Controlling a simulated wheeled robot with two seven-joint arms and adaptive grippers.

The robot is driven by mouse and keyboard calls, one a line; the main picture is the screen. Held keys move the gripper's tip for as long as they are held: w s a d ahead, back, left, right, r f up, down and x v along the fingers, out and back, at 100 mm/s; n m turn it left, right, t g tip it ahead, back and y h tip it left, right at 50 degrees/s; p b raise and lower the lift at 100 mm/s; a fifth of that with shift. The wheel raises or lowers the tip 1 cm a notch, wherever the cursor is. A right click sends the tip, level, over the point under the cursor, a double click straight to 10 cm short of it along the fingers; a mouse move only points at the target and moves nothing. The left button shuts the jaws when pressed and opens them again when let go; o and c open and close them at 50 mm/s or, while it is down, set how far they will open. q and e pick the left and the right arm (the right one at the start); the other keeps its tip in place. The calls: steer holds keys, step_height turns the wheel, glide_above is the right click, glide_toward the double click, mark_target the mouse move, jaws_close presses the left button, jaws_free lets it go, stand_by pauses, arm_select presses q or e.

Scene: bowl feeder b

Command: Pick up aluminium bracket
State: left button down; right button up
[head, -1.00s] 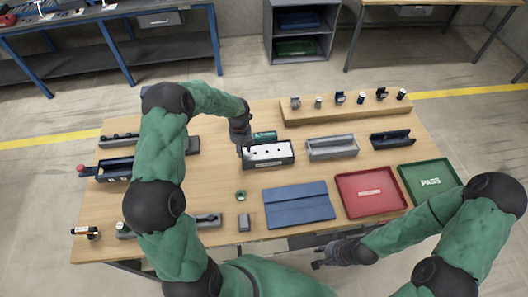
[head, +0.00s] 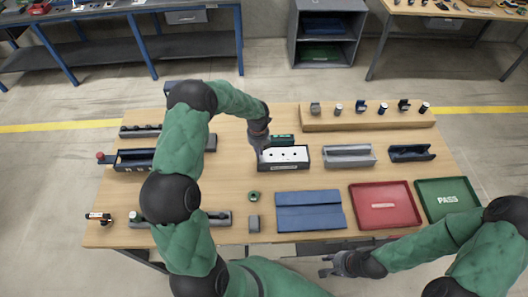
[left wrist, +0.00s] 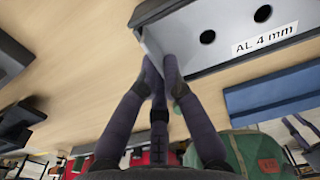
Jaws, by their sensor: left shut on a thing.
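The bracket looks still inside the tray. My right gripper (head: 327,266) is open and empty, off the table's front edge.
A green box (head: 282,140) stands just behind the tray, and a grey holder (head: 348,157) to its right. A blue mat (head: 310,212), red tray (head: 385,206) and green PASS tray (head: 447,199) lie in front. A wooden rack (head: 368,120) with small parts stands behind.

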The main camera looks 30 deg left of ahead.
arm_select(q)
steer(key=shift+r, duration=0.45)
step_height(320, 180, up, 2)
steer(key=shift+d+r, duration=0.1)
steer(key=shift+r, duration=0.15)
steer(key=s+d+r, duration=0.9)
steer(key=d, duration=0.1)
steer(key=shift+d+r, duration=0.15)
steer(key=shift+d, duration=0.15)
